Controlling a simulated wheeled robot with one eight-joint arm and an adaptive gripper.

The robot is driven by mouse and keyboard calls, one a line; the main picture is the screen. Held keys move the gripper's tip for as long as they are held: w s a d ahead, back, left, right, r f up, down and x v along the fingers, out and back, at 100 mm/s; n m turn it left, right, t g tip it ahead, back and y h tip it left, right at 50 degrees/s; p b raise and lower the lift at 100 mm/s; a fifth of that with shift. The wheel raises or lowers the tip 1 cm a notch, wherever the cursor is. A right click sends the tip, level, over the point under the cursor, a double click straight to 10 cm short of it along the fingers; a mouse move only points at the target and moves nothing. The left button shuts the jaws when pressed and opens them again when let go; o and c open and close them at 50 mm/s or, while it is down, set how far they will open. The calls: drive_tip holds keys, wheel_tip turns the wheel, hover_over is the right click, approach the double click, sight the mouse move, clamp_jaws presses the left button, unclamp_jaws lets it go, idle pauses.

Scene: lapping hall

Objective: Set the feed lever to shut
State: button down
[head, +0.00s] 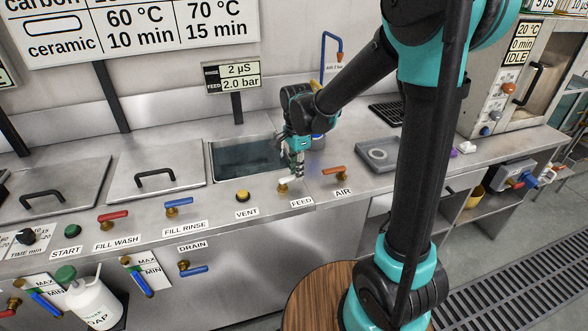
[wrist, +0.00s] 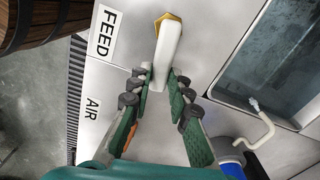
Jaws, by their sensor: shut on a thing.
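The feed lever (head: 283,187) has a brass hub and a white handle. It sits on the steel counter's front edge, left of the FEED label (head: 301,203). In the wrist view the white handle (wrist: 168,48) runs from the brass hub down between my fingers, next to the FEED label (wrist: 104,34). My gripper (head: 293,175) is shut on the free end of the handle; its fingertips (wrist: 159,78) lie on both sides of it. In the head view my fingers hide part of the handle.
The orange AIR lever (head: 334,170) is close on the right, and the yellow VENT knob (head: 242,196) is on the left. A water-filled basin (head: 214,160) lies behind. A display reads RINSE 2 µS, FEED 2.0 bar (head: 232,77). A round wooden top (head: 305,300) stands in front.

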drive_tip(key=shift+s+d+m, duration=0.2)
drive_tip(key=shift+s+m, duration=0.2)
drive_tip(key=shift+m, duration=0.6)
drive_tip(key=c, duration=1.4)
unclamp_jaws()
wheel_tip(320, 180, up, 12)
drive_tip(key=shift+s, duration=0.1)
drive_tip(key=s+d+f+n, duration=0.2)
drive_tip(key=d, duration=0.1)
drive_tip(key=s+d+f+n+t, duration=0.1)
drive_tip(key=d+f+n, duration=0.1)
drive_tip(key=d+f, duration=0.1)
drive_tip(key=s+d+f+n+t, duration=0.1)
drive_tip(key=s+d+f+n, duration=0.1)
drive_tip(key=d, duration=0.3)
drive_tip(key=shift+s+d+f+n, duration=0.2)
drive_tip(key=shift+s+f+n, duration=0.15)
drive_tip(key=shift+f+n, duration=0.3)
drive_tip(key=s+d+f+n+t, duration=0.2)
drive_tip(key=s+d+f+n, duration=0.5)
drive_tip(key=s, duration=0.1)
